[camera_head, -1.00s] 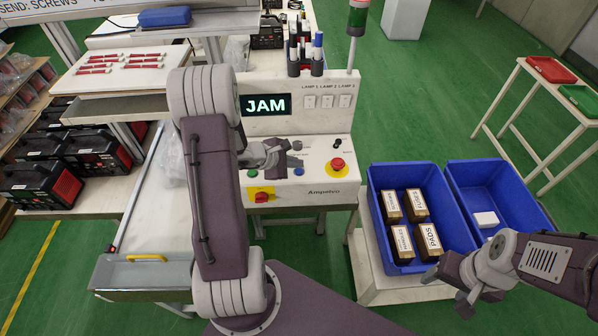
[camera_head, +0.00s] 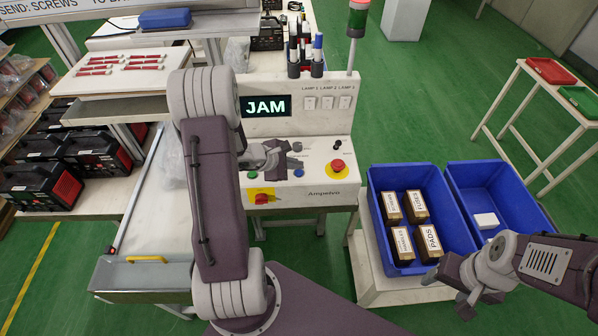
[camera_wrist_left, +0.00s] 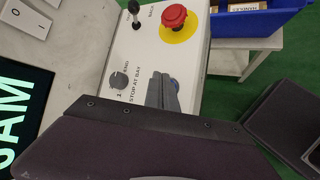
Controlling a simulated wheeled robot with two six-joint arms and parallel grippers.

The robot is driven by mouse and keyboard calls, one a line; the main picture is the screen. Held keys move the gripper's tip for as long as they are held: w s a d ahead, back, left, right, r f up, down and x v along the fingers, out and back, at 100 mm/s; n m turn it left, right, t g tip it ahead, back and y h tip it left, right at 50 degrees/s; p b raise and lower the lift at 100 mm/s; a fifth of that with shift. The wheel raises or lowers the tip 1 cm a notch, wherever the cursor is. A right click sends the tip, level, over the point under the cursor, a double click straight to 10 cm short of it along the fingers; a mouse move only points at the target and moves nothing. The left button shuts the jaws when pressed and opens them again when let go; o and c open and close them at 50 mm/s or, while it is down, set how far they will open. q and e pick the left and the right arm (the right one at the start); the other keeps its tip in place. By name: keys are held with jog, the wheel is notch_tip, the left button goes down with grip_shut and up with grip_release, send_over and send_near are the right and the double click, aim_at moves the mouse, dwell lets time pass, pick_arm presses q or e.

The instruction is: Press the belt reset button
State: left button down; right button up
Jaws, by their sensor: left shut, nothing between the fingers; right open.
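No legible label shows which button is belt reset. My left gripper (camera_head: 292,156) is shut and empty over the panel, just beside the blue button. In the left wrist view the fingers (camera_wrist_left: 161,82) partly cover the blue button (camera_wrist_left: 174,84); contact cannot be told. My right gripper (camera_head: 462,293) is open and empty, low in front of the blue bins.
Blue bins (camera_head: 462,180) with labelled boxes (camera_head: 428,240) stand right of the panel. A pen holder (camera_head: 305,66) and a lamp post (camera_head: 354,45) rise behind it. A conveyor (camera_head: 160,215) with a yellow-handled tray lies left.

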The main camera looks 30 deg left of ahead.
aim_at(297, 174)
dwell(0.7)
pick_arm(q)
jog(key=shift+f+b, duration=0.45)
jog(key=shift+b, duration=0.3)
jog(key=shift+f+b, duration=0.4)
jog(key=shift+b, duration=0.15)
dwell(0.3)
jog(key=shift+r, duration=0.1)
jog(key=shift+r+p, duration=0.5)
jog(key=shift+r, duration=0.25)
notch_tip(297, 174, up, 5)
jog(key=p, duration=0.3)
jog(key=shift+p, duration=0.4)
jog(key=shift+d, duration=0.1)
dwell(0.5)
